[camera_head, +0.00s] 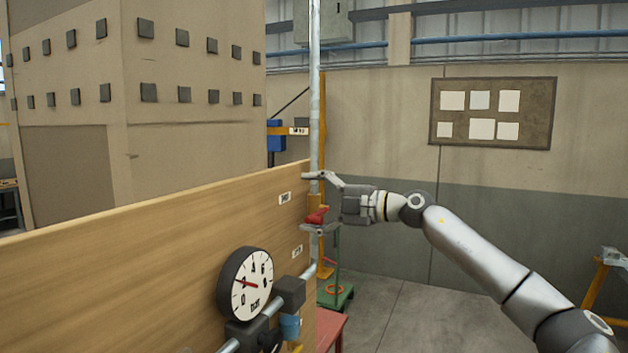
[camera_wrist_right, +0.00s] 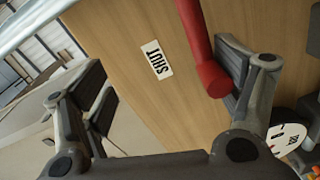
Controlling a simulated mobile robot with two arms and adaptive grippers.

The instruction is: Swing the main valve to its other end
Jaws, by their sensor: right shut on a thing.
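The main valve's red handle (camera_head: 316,216) is beside the right end of the wooden panel, at the vertical pipe. My right gripper (camera_head: 319,203) reaches in from the right with one finger above the handle and one below. The red handle also shows in the right wrist view (camera_wrist_right: 205,60), its rounded end against the right-hand finger. My right gripper (camera_wrist_right: 165,100) is shut on it, though a wide space shows towards the other finger. The valve body is mostly hidden. My left gripper is not in view.
The wooden panel (camera_head: 150,235) bears a round bar gauge (camera_head: 246,284) and small labels. A vertical pipe (camera_head: 315,90) rises by the panel's end.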

